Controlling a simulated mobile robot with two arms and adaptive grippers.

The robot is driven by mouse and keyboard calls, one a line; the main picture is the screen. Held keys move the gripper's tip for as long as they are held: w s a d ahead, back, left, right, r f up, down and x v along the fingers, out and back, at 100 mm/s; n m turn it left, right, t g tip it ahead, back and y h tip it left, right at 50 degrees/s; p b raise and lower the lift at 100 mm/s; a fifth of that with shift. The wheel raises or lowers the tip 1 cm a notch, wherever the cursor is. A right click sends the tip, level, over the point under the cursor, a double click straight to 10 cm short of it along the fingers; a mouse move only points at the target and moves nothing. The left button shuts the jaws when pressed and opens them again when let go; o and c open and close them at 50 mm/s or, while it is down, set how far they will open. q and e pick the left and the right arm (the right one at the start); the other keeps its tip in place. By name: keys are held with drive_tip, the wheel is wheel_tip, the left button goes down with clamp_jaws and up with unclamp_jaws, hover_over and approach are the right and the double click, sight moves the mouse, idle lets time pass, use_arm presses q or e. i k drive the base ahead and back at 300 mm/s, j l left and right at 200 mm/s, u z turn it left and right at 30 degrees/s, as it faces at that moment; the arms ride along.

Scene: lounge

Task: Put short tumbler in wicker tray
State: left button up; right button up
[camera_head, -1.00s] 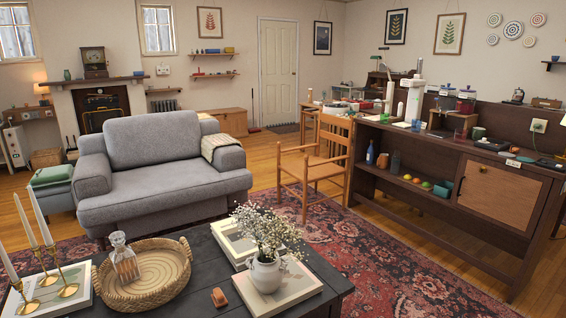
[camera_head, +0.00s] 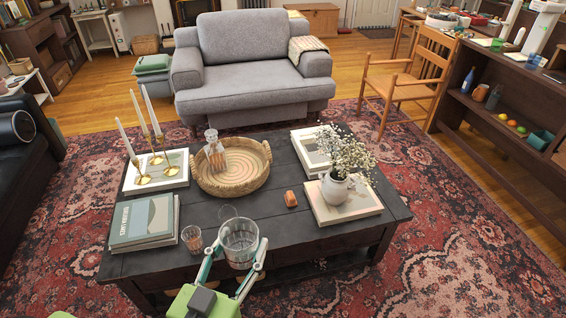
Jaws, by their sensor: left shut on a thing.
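The wicker tray (camera_head: 266,178) is round, with a woven rim and handles, and sits on the dark coffee table (camera_head: 290,225). A stoppered glass decanter (camera_head: 214,150) stands inside it at the left, and the rest of its floor is bare. My left gripper (camera_head: 236,262) comes up from the bottom, its two fingers shut on a clear short tumbler (camera_head: 239,238). The tumbler is upright, nearer to me than the tray and apart from it. Another small glass (camera_head: 192,238) stands on the table to its left. My right gripper is not in view.
Three candles in brass holders (camera_head: 153,165) stand left of the tray. Books (camera_head: 144,222) lie at the table's front left. A white flower vase (camera_head: 336,188) on a book is at the right. A small brown object (camera_head: 290,199) lies between tray and vase.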

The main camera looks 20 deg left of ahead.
sight(238, 175)
drive_tip(key=i+l+u, duration=0.3)
drive_tip(key=i+l, duration=0.15)
drive_tip(key=i, duration=0.25)
drive_tip(key=i+l+u, duration=0.3)
drive_tip(key=i+l, duration=0.35)
